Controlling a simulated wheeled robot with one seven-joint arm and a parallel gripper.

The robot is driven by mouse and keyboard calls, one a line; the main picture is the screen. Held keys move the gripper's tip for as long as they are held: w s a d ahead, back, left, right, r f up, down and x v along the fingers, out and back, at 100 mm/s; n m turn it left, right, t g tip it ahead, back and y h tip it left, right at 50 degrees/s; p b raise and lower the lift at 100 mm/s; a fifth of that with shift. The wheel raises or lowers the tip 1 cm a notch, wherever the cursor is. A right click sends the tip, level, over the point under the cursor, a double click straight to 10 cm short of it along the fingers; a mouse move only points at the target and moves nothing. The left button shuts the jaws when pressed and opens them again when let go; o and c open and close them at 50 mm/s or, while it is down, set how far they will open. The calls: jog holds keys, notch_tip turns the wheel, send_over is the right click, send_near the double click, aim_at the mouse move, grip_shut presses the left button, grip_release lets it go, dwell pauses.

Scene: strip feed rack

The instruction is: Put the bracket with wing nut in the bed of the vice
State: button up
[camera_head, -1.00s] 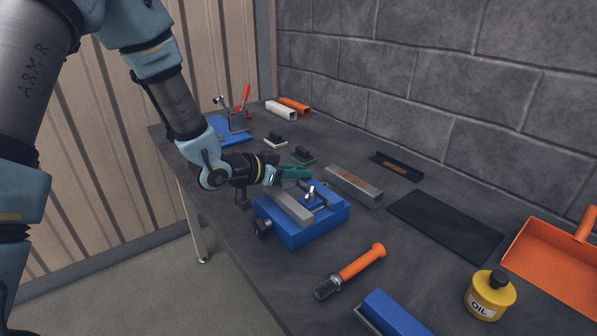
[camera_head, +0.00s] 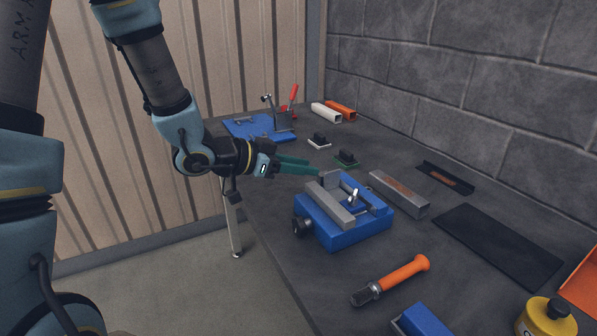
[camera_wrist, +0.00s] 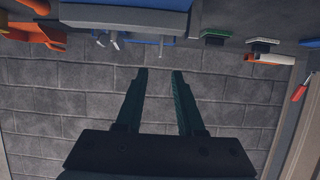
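The blue vice (camera_head: 345,232) with grey jaws stands on the bench. The bracket with wing nut, whose silver wing nut (camera_head: 354,195) shows, sits in the vice between the jaws. Its blue base is partly hidden by the near jaw (camera_head: 332,207), and I cannot tell how it rests. In the wrist view, upside down, the wing nut (camera_wrist: 109,40) shows past the jaw (camera_wrist: 125,20). My gripper (camera_head: 317,167) has green fingers at the vice's far left end, apart from the bracket. In the wrist view my gripper (camera_wrist: 159,72) is open with nothing between its fingers.
A grey block (camera_head: 400,194) lies close right of the vice. An orange-handled tool (camera_head: 393,278) lies in front. A small green-based piece (camera_head: 346,160) and a white-based piece (camera_head: 319,141) lie behind. A black mat (camera_head: 497,244) is at the right, near the block wall.

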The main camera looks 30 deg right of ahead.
jog(key=w+a+f+n+t+y, duration=0.1)
jog(key=w+a+n+t+y, duration=0.5)
jog(key=a, duration=0.6)
jog(key=w+a+f+n+t+y, duration=0.1)
jog(key=w+a+f+n+y, duration=0.2)
jog(key=w+a, duration=0.7)
jog(key=s+a+r+n+g+y, duration=0.1)
jog(key=s+a+n+g+y, duration=0.3)
jog(key=s+a+n, duration=0.4)
jog(key=s+a, duration=0.4)
jog(key=a, duration=0.4)
jog(key=shift+s+a+r+g, duration=0.15)
jog(key=shift+s+r+g, duration=0.15)
jog(key=shift+s, duration=0.05)
